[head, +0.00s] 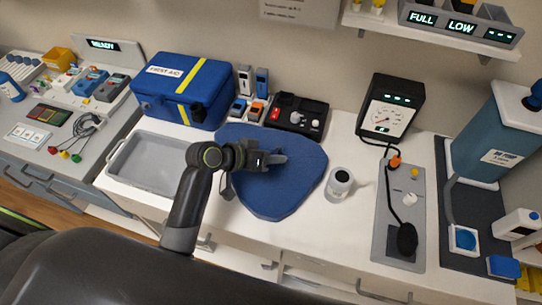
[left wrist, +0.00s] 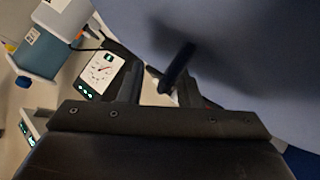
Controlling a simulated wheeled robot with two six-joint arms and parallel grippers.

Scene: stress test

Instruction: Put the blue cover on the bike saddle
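The blue cover (head: 290,190) lies spread out, broad and rounded, over the middle of the white counter in the head view. It also fills the upper right of the left wrist view (left wrist: 265,60), close to the camera. My left gripper (head: 275,159) is over its upper middle. In the left wrist view the fingers (left wrist: 162,88) look apart, with a dark blue tab (left wrist: 178,68) of the cover between or just beyond them. I see no firm grip on the tab. I cannot clearly make out the saddle; a large dark shape fills the lower left foreground. My right gripper is out of view.
A grey tray (head: 150,183) and a blue first aid box (head: 185,88) are left of the cover. A black device (head: 297,115) stands behind it, a white cup (head: 339,185) to its right. A gauge unit (head: 389,112) and a blue tank (head: 497,135) stand farther right.

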